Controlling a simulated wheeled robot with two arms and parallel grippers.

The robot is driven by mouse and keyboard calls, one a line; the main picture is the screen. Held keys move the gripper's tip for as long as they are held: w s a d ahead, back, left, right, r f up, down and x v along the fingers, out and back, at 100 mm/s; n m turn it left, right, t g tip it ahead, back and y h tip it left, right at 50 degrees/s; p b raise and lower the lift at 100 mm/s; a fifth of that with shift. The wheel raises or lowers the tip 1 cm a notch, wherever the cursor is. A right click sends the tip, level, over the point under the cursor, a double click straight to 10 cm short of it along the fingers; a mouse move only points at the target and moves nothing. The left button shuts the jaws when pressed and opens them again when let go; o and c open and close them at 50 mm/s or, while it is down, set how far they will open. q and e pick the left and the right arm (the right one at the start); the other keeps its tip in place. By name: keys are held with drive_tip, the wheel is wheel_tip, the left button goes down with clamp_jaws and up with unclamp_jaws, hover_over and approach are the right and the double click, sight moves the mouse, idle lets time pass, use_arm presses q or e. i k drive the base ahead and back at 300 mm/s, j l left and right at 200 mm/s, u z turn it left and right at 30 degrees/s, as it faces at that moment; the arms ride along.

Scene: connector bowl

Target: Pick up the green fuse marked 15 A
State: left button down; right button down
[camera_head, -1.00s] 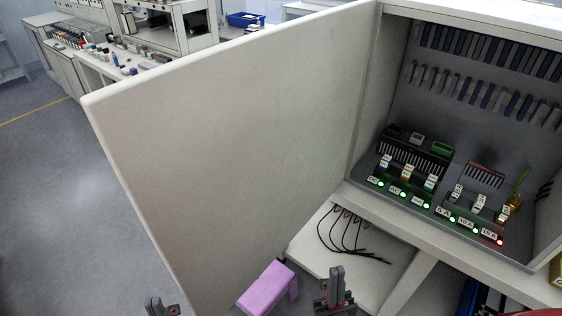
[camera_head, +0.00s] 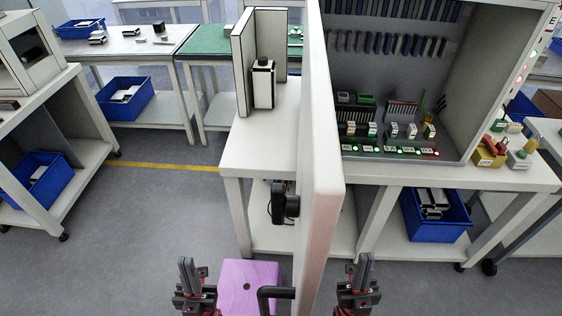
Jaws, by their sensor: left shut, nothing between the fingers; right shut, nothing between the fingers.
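The open cabinet (camera_head: 455,110) stands at the upper right, with a row of small fuse-like parts (camera_head: 394,130) on its floor. Green lights and one red light (camera_head: 436,153) show in front of them. The labels are too small to read, so I cannot tell which part is the green 15 A fuse. A green block (camera_head: 366,98) sits further back inside. My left gripper (camera_head: 187,262) is shut and empty at the lower left of centre. My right gripper (camera_head: 363,262) is shut and empty right of the door, well below and in front of the cabinet floor.
The pale cabinet door (camera_head: 322,190) stands open, nearly edge-on, between my grippers. A purple stool (camera_head: 245,275) is low between them. A blue bin (camera_head: 437,222) is under the bench. A yellow OFF box (camera_head: 489,156) stands right of the cabinet. Grey floor at left is open.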

sight(430, 131)
drive_tip(key=k+j+z, duration=0.1)
drive_tip(key=j+z, duration=0.2)
drive_tip(key=k+j+z, duration=0.15)
drive_tip(key=z, duration=0.15)
drive_tip(key=k+l, duration=0.1)
drive_tip(key=l, duration=0.25)
drive_tip(key=k+l, duration=0.1)
drive_tip(key=l, duration=0.3)
drive_tip(key=k+l, duration=0.15)
drive_tip(key=l, duration=0.2)
drive_tip(key=i+l+z, duration=0.1)
drive_tip(key=i, duration=0.25)
drive_tip(key=i+j, duration=0.15)
drive_tip(key=i, duration=0.35)
